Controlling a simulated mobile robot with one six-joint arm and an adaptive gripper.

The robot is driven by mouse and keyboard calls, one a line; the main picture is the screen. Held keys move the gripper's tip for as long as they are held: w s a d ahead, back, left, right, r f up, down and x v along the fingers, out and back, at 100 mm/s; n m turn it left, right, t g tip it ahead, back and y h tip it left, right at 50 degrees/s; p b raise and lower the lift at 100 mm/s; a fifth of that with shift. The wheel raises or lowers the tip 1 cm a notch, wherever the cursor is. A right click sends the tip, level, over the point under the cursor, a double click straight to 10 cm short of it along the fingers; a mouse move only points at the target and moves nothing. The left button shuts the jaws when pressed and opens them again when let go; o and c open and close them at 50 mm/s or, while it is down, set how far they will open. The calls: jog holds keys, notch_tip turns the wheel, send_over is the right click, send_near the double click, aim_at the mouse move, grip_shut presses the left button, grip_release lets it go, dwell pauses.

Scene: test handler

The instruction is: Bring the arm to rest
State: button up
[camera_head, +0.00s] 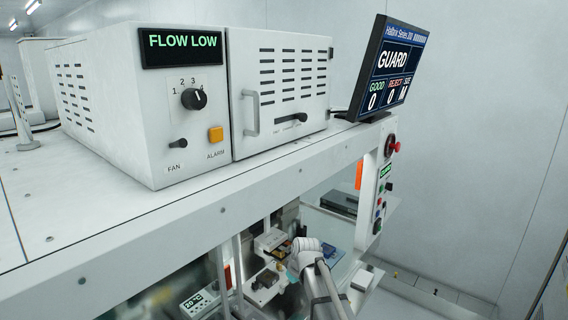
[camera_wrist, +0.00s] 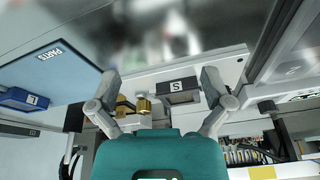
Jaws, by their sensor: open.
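My gripper (camera_wrist: 160,76) shows in the wrist view with its two grey fingers spread wide apart and nothing held between them. Beyond the fingertips, a dark block marked S (camera_wrist: 178,88) and small brass-coloured parts (camera_wrist: 134,105) sit at a white surface. I cannot tell how far they are from the fingers. In the head view, my white and grey arm (camera_head: 318,275) reaches into the handler's open bay below the top deck. The gripper itself cannot be made out clearly there.
A blue PARTS mat (camera_wrist: 50,75) lies left in the wrist view, with a blue block (camera_wrist: 22,98) at its edge. In the head view, a FLOW LOW cabinet (camera_head: 185,120) and a GUARD monitor (camera_head: 385,70) stand on the deck. A red button (camera_head: 393,144) is at the right.

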jog(key=s+d+m+g+h, duration=0.2)
jog(key=s+d+m, duration=0.5)
jog(key=s+d, duration=0.95)
jog(key=s+a+f+b, duration=0.1)
jog(key=f+b, duration=0.6)
jog(key=s+f+b, duration=0.2)
jog(key=f+b, duration=0.6)
jog(key=shift+s+a+f, duration=0.3)
jog(key=shift+a, duration=0.1)
